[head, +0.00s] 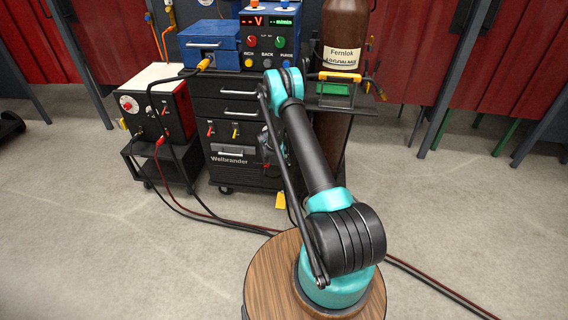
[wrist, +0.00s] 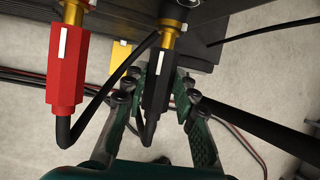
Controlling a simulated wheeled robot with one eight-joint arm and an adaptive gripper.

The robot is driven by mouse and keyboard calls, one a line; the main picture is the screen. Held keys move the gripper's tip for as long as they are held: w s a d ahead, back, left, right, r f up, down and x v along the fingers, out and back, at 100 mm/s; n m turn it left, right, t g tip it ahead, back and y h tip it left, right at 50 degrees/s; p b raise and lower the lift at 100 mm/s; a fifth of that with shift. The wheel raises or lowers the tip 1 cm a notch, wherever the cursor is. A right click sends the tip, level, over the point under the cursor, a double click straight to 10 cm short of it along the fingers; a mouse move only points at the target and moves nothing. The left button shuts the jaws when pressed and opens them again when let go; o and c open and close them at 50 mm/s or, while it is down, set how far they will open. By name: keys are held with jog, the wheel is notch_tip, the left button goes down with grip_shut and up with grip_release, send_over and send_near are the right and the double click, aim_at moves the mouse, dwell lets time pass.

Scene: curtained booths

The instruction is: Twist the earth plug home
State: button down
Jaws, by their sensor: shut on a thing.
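In the wrist view a black plug (wrist: 156,88) with a brass collar and a white mark sits between the fingers of my gripper (wrist: 158,92), which is shut on it. The plug's brass end meets a socket on the dark cabinet front; I cannot tell how deep it sits. Its black cable bends away below. Beside it on the left, a red plug (wrist: 67,80) with a white mark and brass collar is apart from my fingers. In the head view my gripper (head: 272,152) is at the right front of the Welbrander cabinet (head: 236,176), partly hidden by my arm.
A yellow tag (wrist: 122,62) hangs behind the plugs. A red-sided machine (head: 160,108) stands on a low cart at left. A brown gas cylinder (head: 343,45) stands behind my arm. Red and black cables run across the floor. Open floor (head: 110,250) lies at left.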

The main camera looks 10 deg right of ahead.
jog(key=shift+d+m+t+y, duration=0.3)
jog(key=shift+d+y, duration=0.05)
jog(key=shift+y, duration=0.55)
jog(key=shift+a+t+y, duration=0.15)
jog(key=shift+t+y, duration=0.15)
jog(key=shift+y, duration=0.3)
jog(key=shift+d, duration=0.2)
jog(key=shift+s+d+m+t+y, duration=0.15)
jog(key=shift+m+t+y, duration=0.2)
jog(key=shift+y, duration=0.65)
jog(key=c, duration=1.1)
grip_release()
